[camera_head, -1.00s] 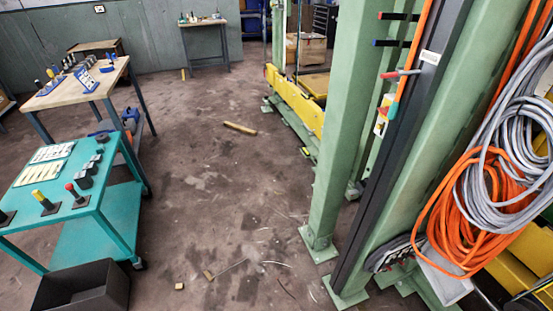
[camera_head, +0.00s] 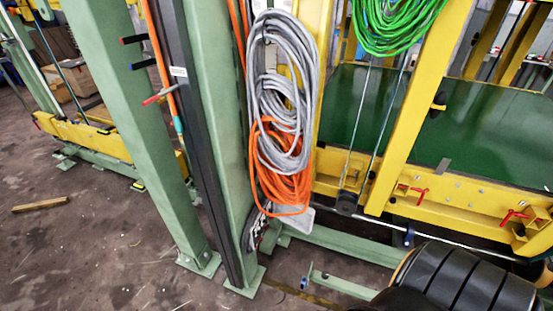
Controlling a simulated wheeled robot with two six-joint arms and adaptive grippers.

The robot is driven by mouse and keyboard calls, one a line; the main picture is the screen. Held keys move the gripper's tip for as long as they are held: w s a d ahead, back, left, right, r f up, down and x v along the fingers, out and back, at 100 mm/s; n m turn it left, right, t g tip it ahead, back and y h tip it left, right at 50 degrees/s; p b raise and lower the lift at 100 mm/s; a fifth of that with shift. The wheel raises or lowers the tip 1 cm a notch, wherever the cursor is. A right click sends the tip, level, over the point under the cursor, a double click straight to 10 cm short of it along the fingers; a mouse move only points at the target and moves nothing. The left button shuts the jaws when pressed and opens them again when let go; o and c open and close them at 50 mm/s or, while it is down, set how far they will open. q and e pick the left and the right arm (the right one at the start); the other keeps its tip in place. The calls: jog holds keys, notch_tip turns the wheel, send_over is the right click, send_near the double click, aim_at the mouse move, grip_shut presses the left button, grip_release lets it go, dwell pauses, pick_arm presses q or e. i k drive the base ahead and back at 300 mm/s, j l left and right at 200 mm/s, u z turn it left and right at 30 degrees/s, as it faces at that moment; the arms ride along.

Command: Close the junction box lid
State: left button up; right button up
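I cannot make out a junction box or its lid in the head view. A pale grey flat piece (camera_head: 299,223) shows below the hanging cables, mostly hidden by them, and I cannot tell what it is. Neither of my grippers is in view.
Green posts (camera_head: 130,110) stand left of centre. Grey (camera_head: 282,95) and orange cable coils (camera_head: 283,195) hang beside them, with a green coil (camera_head: 398,22) at upper right. A yellow frame (camera_head: 455,195) fills the right. A wooden block (camera_head: 40,205) lies on otherwise open floor at left.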

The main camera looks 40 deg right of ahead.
aim_at(303, 222)
jog(key=z, duration=0.95)
jog(key=l+u, duration=0.15)
